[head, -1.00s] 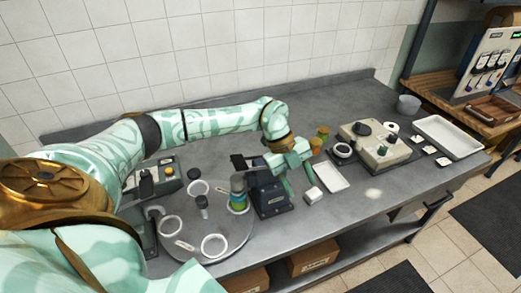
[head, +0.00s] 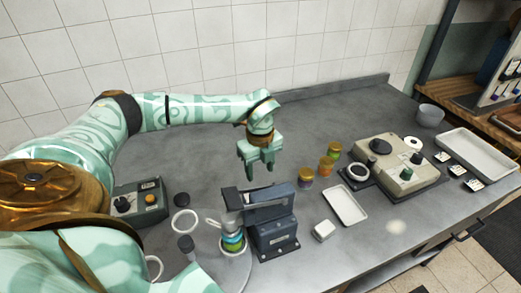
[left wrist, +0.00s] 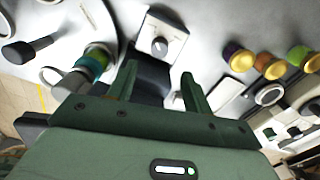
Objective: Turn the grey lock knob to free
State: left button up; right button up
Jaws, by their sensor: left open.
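In the left wrist view a grey knob (left wrist: 159,46) with a pale mark sits on a light plate. The plate adjoins a dark body between my finger tips' directions. In the head view the dark blue press-like device (head: 268,217) stands beside the turntable; its knob is too small to make out surely. A jar with teal and green bands (head: 232,240) is at its left side. My left gripper (head: 257,168) is open and empty, fingers pointing down, above the table behind the device and apart from it. It also shows in the left wrist view (left wrist: 160,80). My right gripper is not in view.
Several jars with coloured lids (head: 305,178) stand right of the device, near a white tray (head: 345,206) and a small white block (head: 323,231). A control box (head: 139,205) is at left, a beige machine (head: 390,165) at right. The table's back is clear.

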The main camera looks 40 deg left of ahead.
pick_arm(q)
notch_tip(320, 180, down, 11)
jog(key=shift+r+b, duration=0.2)
jog(key=shift+b, duration=0.35)
jog(key=c, duration=1)
